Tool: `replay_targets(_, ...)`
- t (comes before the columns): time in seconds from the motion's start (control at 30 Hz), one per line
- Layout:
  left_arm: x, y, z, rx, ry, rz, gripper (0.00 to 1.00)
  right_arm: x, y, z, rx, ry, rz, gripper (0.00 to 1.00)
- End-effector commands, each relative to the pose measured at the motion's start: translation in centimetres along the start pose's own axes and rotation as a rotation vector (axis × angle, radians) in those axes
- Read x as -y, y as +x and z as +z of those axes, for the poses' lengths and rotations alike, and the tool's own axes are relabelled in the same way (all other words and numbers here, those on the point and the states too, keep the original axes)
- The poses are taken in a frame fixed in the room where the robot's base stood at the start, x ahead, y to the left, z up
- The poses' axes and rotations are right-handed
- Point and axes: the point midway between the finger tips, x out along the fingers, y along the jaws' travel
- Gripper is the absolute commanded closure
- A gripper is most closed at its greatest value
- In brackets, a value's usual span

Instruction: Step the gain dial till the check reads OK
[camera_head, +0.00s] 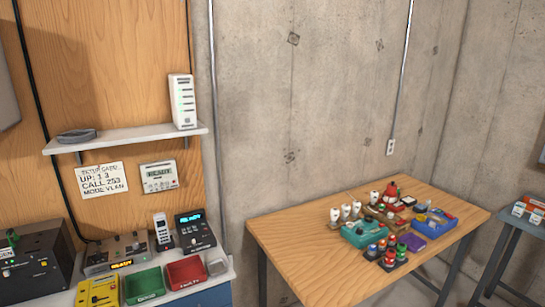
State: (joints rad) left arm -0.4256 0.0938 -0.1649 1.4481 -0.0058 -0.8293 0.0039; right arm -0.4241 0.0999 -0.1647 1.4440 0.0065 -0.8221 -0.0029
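No dial is clearly labelled gain at this size. A grey control box (115,250) with small knobs and a lit yellow display stands on the bench at the lower left; the display text is too small to read surely. A black device (195,231) with a lit teal display stands to its right. A dark box (32,262) with knobs and a partly cut-off label is at the left edge. A wall panel (159,177) has a screen that seems to read READY. I cannot make out an OK on any display. Neither of my grippers is in view.
A white handset (162,229) stands between the devices. Green (145,284) and red (185,271) bins and a yellow device (97,293) line the bench front. A shelf (130,137) is above. A wooden table (300,246) at right holds bottles and trays; its left part is clear.

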Motion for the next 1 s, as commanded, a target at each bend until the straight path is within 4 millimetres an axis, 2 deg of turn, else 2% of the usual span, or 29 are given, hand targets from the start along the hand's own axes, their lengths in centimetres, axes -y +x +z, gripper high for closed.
replay_targets(0.13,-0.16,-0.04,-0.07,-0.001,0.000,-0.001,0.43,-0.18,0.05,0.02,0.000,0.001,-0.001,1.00)
replay_targets(0.17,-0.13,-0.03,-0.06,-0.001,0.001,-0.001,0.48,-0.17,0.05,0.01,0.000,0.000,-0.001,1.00)
replay_targets(0.37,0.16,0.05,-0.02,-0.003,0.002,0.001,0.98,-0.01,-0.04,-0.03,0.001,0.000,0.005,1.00)
replay_targets(0.4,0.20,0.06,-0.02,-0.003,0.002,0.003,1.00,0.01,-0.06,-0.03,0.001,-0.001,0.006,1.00)
replay_targets(1.0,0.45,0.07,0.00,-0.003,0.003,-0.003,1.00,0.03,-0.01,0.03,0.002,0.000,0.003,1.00)
